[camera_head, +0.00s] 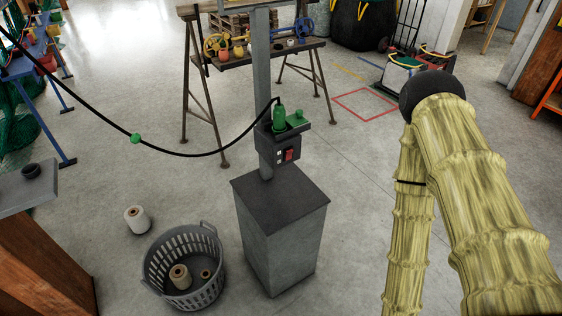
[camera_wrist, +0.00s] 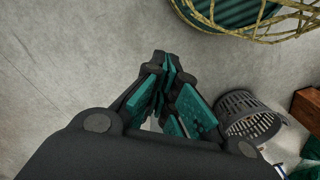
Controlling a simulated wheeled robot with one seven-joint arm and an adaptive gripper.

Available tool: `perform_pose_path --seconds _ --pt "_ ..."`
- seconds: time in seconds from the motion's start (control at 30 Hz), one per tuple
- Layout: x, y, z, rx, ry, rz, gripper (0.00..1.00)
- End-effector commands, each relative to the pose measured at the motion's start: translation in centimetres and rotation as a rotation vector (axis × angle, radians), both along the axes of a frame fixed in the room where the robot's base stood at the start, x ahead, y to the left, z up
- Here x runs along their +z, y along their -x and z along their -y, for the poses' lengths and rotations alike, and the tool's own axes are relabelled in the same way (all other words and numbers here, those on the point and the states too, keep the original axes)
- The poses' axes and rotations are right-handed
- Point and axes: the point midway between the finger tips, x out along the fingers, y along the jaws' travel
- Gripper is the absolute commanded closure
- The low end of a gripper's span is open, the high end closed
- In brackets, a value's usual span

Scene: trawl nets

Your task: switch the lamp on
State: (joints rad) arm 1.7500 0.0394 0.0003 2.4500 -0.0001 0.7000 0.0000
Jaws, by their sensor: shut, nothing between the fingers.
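A red rocker switch (camera_head: 289,155) sits on the front of a dark control box (camera_head: 267,154) on a grey post (camera_head: 262,60). The post rises behind a grey cabinet (camera_head: 283,245). Two small light buttons are beside the switch. I cannot make out which thing is the lamp, or whether it is lit. My gripper (camera_wrist: 166,62) shows in the wrist view with teal finger pads; it is shut and empty above bare floor. In the head view only my yellow-sleeved arm shows, at the right, apart from the box; my gripper is out of frame.
A green fitting (camera_head: 279,115) on the box's shelf joins a black cable (camera_head: 180,155) hanging across from the left. A grey basket (camera_head: 207,292) with spools and a loose white spool (camera_head: 137,220) are on the floor. A trestle workbench (camera_head: 240,57) stands behind. Floor right of the cabinet is clear.

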Motion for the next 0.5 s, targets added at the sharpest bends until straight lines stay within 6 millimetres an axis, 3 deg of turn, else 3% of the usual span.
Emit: perform_pose_path --seconds 0.37,0.5 --pt "-0.1 -0.1 0.0 -0.003 -0.002 0.002 1.00" --pt "-1.2 -1.7 -1.0 -0.035 -0.037 0.037 1.00"
